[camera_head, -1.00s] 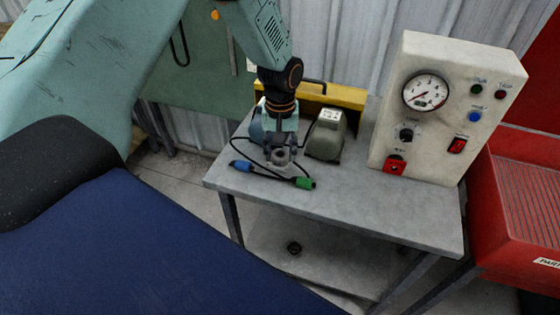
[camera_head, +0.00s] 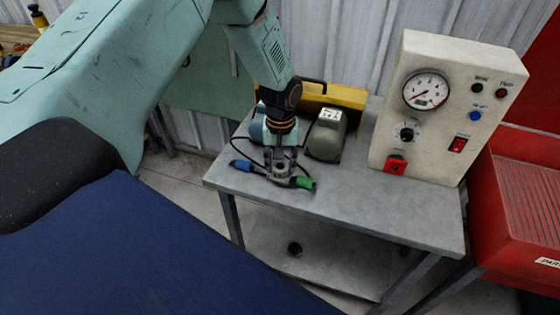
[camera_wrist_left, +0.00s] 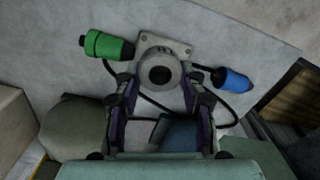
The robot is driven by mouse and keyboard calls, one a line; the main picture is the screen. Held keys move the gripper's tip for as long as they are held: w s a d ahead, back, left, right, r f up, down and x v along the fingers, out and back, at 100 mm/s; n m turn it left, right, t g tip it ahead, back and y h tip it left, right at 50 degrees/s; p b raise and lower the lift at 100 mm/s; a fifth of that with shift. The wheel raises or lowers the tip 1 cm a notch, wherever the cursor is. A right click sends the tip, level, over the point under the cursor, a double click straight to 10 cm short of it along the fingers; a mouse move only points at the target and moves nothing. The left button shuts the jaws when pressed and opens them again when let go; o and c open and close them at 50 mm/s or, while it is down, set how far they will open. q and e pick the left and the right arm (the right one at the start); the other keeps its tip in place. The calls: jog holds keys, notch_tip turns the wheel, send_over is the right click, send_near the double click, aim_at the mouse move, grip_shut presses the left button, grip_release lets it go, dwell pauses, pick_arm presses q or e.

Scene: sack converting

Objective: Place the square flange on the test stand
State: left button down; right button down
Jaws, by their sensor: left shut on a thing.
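The square flange (camera_wrist_left: 161,69) is a grey square plate with corner holes and a round hub with a dark bore. My left gripper (camera_wrist_left: 158,98) is shut on its hub, with one finger on each side. In the head view the left gripper (camera_head: 279,162) points down over the left part of the grey test stand table (camera_head: 380,205), with the flange (camera_head: 280,174) low at its tips. I cannot tell whether the flange touches the tabletop. A cable with a blue connector (camera_head: 240,166) and a green connector (camera_head: 304,183) lies right beside it. My right gripper is out of view.
A grey-green unit (camera_head: 326,137) stands close behind the gripper, with a yellow case (camera_head: 345,96) behind it. A cream gauge panel (camera_head: 410,125) stands at the back right. A red bin (camera_head: 520,235) is beside the table. The tabletop's front middle and right are clear.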

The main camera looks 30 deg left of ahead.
aim_at(280, 164)
pick_arm(q)
jog(key=c, duration=1.2)
grip_release()
jog(key=o, duration=0.4)
jog(key=shift+a, duration=0.2)
jog(key=shift+d, duration=0.1)
jog(key=shift+d, duration=0.1)
notch_tip(280, 164, up, 13)
jog(key=shift+r+p, duration=0.1)
jog(key=shift+p, duration=0.4)
